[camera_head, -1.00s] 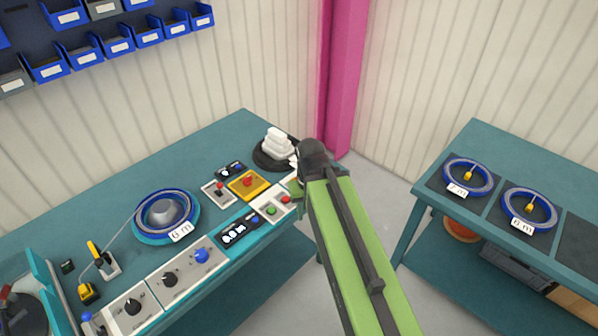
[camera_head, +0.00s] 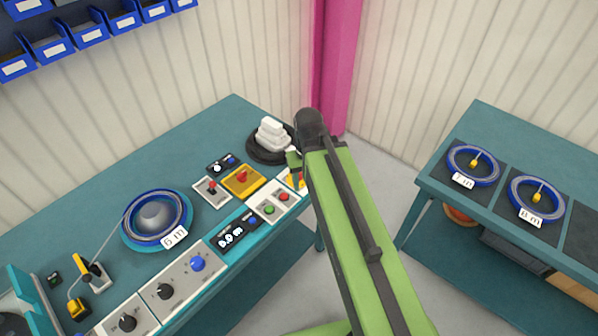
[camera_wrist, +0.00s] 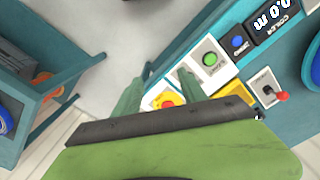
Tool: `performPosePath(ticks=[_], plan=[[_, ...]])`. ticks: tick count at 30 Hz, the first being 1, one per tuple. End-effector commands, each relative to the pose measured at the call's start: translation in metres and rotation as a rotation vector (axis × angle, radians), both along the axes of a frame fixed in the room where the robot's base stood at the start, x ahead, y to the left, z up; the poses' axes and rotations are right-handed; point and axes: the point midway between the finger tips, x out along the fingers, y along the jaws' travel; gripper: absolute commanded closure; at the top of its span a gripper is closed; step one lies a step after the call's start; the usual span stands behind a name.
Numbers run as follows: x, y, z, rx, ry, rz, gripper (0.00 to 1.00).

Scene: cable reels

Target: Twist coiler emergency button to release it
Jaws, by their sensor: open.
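The coiler emergency button (camera_wrist: 167,101) is red on a yellow surround, at the near end of the coiler control strip in the wrist view. In the head view only a sliver of its yellow and red (camera_head: 293,180) shows beside my arm, which hides the rest. My gripper (camera_wrist: 158,84) is open and empty. Its two green fingers stand apart, with the button between and below them in the picture. I cannot tell whether they touch it. In the head view one green fingertip (camera_head: 293,159) shows beside the arm's end.
The strip also holds a green button (camera_head: 269,209), a red button (camera_head: 284,197) and a display (camera_head: 238,232). A yellow box (camera_head: 235,187) with a red knob and a black round base (camera_head: 261,152) with white blocks stand close by. A reel table (camera_head: 488,240) stands right.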

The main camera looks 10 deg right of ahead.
Motion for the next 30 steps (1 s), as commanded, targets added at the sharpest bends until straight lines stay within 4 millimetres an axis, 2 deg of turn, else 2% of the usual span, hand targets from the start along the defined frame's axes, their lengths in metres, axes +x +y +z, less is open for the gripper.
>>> performPosePath(ticks=[1, 2, 6, 10, 13, 20, 26, 30], plan=[[0.021, -0.002, 0.014, 0.0, -0.001, 0.029, 0.43], [0.034, -0.006, 0.02, 0.0, -0.001, 0.054, 0.4], [0.097, -0.005, 0.048, 0.0, -0.001, 0.219, 0.4], [0.132, -0.004, 0.061, -0.001, 0.0, 0.333, 0.4], [0.14, -0.004, 0.062, -0.001, 0.0, 0.37, 0.4], [0.138, -0.003, 0.052, -0.001, -0.001, 0.375, 0.4], [0.138, -0.003, 0.023, -0.001, -0.001, 0.374, 0.4], [0.138, -0.003, -0.006, -0.001, -0.001, 0.374, 0.4]])
